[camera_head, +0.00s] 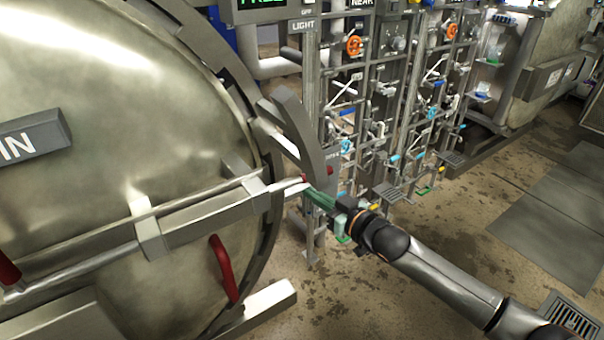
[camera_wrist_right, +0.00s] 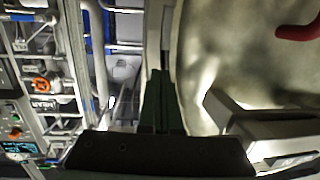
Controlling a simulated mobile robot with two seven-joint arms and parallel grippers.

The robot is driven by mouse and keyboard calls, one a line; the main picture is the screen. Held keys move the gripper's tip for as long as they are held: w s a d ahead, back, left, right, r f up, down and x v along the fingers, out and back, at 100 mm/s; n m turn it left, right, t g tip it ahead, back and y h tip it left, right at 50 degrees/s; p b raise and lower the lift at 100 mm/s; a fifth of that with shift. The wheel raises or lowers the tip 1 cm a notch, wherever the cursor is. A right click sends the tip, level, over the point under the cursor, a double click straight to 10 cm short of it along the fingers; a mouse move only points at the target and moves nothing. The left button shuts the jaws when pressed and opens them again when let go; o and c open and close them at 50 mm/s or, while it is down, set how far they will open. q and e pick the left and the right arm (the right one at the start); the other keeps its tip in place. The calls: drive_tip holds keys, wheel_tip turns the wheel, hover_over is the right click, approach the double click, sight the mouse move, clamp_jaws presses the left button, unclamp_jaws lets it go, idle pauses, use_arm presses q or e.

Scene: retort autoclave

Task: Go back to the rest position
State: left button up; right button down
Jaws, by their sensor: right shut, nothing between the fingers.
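My right gripper (camera_head: 318,197) reaches in from the lower right in the head view, with its green fingers beside the rim of the large round autoclave door (camera_head: 120,120). Its fingers are shut and empty; they also show in the right wrist view (camera_wrist_right: 161,100), close together. The fingertips are near the end of the door's locking bar (camera_head: 210,218); I cannot tell whether they touch it. My left gripper is not in view.
A red handle (camera_head: 222,268) is on the door's lower part. A rack of pipes and valves with orange handwheels (camera_head: 354,45) stands behind my right gripper. Another vessel (camera_head: 560,50) is at the upper right.

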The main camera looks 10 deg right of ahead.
drive_tip(key=s+f+m+g+h+p, duration=0.1)
drive_tip(key=s+f+g, duration=0.1)
drive_tip(key=s+f, duration=0.5)
drive_tip(key=s+f+m+g+h+p, duration=0.1)
drive_tip(key=s+f+h, duration=0.1)
drive_tip(key=s+f, duration=0.6)
drive_tip(key=s+f+m+g+h+p, duration=0.1)
drive_tip(key=s+f, duration=0.6)
drive_tip(key=s, duration=1)
drive_tip(key=shift+s+d+f+g+h, duration=0.2)
drive_tip(key=shift+f+g+h, duration=0.2)
drive_tip(key=shift+g+h, duration=0.3)
drive_tip(key=shift+a, duration=0.15)
